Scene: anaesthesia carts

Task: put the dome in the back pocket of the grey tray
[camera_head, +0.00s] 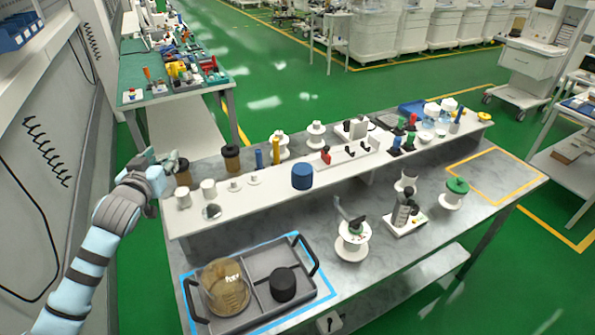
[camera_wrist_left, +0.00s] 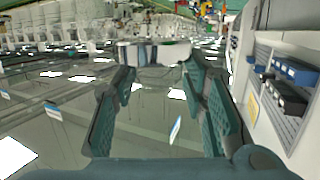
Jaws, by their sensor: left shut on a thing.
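The grey tray (camera_head: 253,317) lies at the front left of the bench, inside a blue outline, with dark handles at its ends. An amber see-through vessel (camera_head: 225,287) stands in its left part. A black round piece (camera_head: 283,284) sits in its right part, and the floor behind it looks bare. My left gripper (camera_head: 172,161) is above the shelf's left end, away from the tray. In the left wrist view its fingers (camera_wrist_left: 155,72) are shut on a pale shiny thing (camera_wrist_left: 153,54). I cannot tell whether this is the dome. My right gripper is not in view.
A raised white shelf (camera_head: 270,197) runs along the bench with jars, spools and a blue cylinder (camera_head: 302,176). A brown jar (camera_head: 231,158) stands near my left gripper. A white spool (camera_head: 352,242) stands right of the tray. The bench's right end is mostly clear.

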